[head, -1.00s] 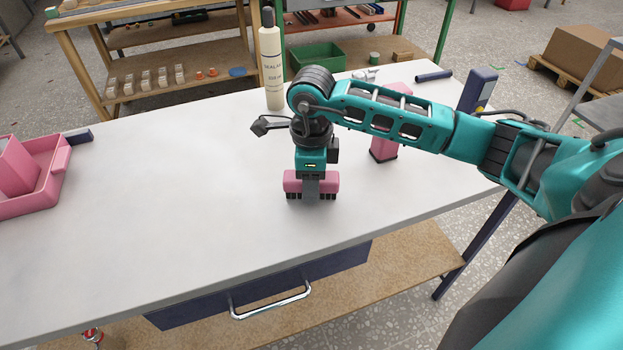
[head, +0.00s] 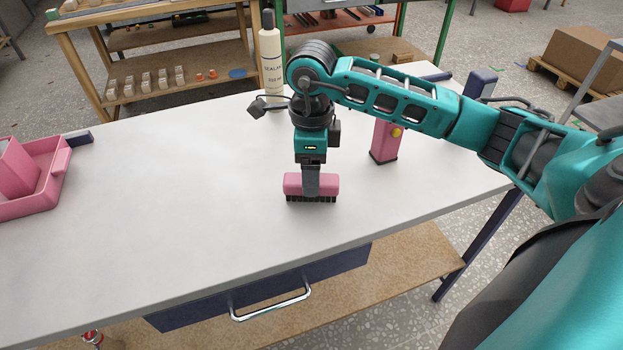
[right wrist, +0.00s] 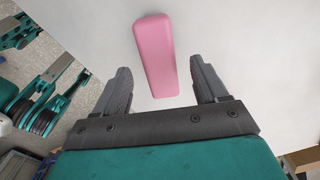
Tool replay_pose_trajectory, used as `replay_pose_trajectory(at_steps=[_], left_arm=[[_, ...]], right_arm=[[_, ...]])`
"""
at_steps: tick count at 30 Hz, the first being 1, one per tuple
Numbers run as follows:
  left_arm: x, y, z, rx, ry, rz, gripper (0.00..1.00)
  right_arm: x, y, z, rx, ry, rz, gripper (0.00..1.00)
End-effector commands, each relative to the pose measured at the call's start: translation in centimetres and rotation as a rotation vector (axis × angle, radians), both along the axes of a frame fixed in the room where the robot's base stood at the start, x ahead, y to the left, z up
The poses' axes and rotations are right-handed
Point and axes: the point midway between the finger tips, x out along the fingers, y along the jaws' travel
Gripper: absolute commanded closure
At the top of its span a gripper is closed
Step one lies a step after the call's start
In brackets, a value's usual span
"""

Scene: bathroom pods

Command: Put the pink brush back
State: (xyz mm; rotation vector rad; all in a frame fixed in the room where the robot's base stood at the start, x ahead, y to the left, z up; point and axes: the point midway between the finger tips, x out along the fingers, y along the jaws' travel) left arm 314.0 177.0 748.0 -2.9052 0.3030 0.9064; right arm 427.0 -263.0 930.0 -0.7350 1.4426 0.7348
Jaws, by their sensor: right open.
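The pink brush (head: 293,184) stands on the white table with its dark bristles down, near the middle of the head view. My right gripper (head: 311,190) is directly over it, pointing down, and a dark finger covers the middle of the brush. In the right wrist view the brush (right wrist: 156,56) shows as a long pink bar between the two fingers of my right gripper (right wrist: 159,66). The fingers are spread, with a gap on both sides of the brush. My left gripper is not in view.
A pink tray (head: 52,187) holding a pink block stands at the left edge. A pink object with a yellow knob (head: 384,150) stands behind my right arm. A sealant bottle (head: 271,65) stands at the table's back edge. The table left of the brush is clear.

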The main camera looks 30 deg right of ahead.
Motion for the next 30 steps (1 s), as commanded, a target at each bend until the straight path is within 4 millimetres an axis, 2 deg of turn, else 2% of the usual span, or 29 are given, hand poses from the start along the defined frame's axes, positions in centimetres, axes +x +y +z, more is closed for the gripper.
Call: replay_pose_trajectory(at_steps=[1,6,12,17,30], left_arm=[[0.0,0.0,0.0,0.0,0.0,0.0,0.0],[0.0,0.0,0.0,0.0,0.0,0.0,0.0],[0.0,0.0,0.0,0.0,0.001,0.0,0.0],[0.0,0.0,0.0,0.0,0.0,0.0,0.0],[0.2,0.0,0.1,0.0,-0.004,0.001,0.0]], right_arm=[[0.1,0.0,1.4,-0.001,-0.007,0.001,0.28],[0.1,0.0,4.9,0.001,-0.006,0.001,0.28],[0.0,0.0,7.4,0.001,-0.002,0.001,0.28],[0.0,0.0,8.0,-0.001,-0.001,0.001,0.28],[0.0,0.0,8.0,0.0,0.0,0.0,0.28]])
